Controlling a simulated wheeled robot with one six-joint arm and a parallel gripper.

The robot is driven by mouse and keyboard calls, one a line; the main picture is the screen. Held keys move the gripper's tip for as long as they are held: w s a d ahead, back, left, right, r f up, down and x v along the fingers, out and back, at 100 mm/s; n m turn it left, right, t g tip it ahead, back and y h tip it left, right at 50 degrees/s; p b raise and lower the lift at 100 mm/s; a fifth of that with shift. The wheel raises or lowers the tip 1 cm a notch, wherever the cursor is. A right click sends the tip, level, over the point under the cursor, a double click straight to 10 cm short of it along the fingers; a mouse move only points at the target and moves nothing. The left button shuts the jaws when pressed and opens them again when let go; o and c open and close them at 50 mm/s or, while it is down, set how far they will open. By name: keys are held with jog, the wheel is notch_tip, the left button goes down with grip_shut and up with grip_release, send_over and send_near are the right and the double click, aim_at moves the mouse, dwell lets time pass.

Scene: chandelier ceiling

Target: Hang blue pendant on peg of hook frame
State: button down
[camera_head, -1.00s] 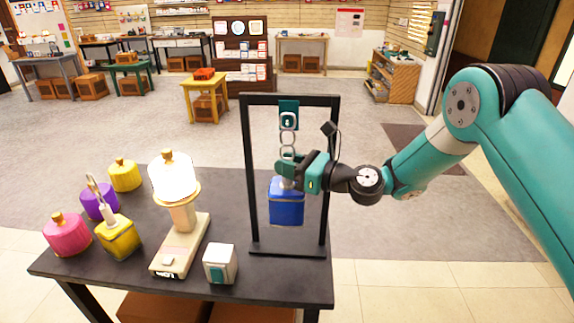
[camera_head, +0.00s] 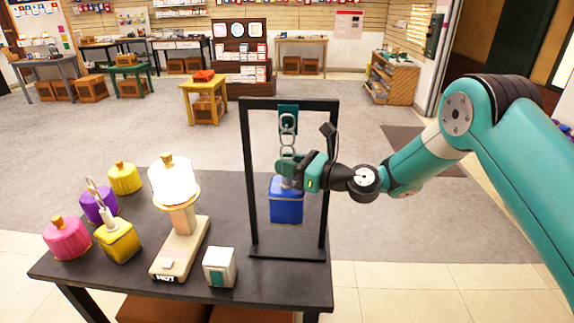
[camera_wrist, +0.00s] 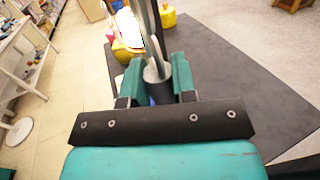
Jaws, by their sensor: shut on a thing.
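The blue pendant (camera_head: 286,205) hangs upright inside the black hook frame (camera_head: 249,180), above its base. My gripper (camera_head: 289,168) is shut on the pendant's grey stem, just above the blue body. A chain of grey rings (camera_head: 287,140) rises from the stem to the teal peg mount (camera_head: 288,113) at the frame's top bar. The top ring overlaps the mount; I cannot tell whether it is over the peg. In the wrist view the grey stem (camera_wrist: 155,75) stands between my gripper's teal fingers (camera_wrist: 156,72), and the blue body is mostly hidden.
The dark table (camera_head: 225,205) also holds a lit lamp on a pale stand (camera_head: 181,240), a white and teal block (camera_head: 219,267), a yellow pendant (camera_head: 117,240), and pink, purple and yellow lidded pieces at left. The frame's right post (camera_head: 328,215) stands close to my gripper.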

dwell(0.4)
jog(key=shift+w+f+b, duration=0.1)
jog(key=shift+f+b, duration=0.2)
jog(key=shift+f, duration=0.4)
dwell(0.5)
jog(key=shift+c, duration=1)
grip_release()
jog(key=v, duration=0.7)
jog(key=shift+d, duration=0.3)
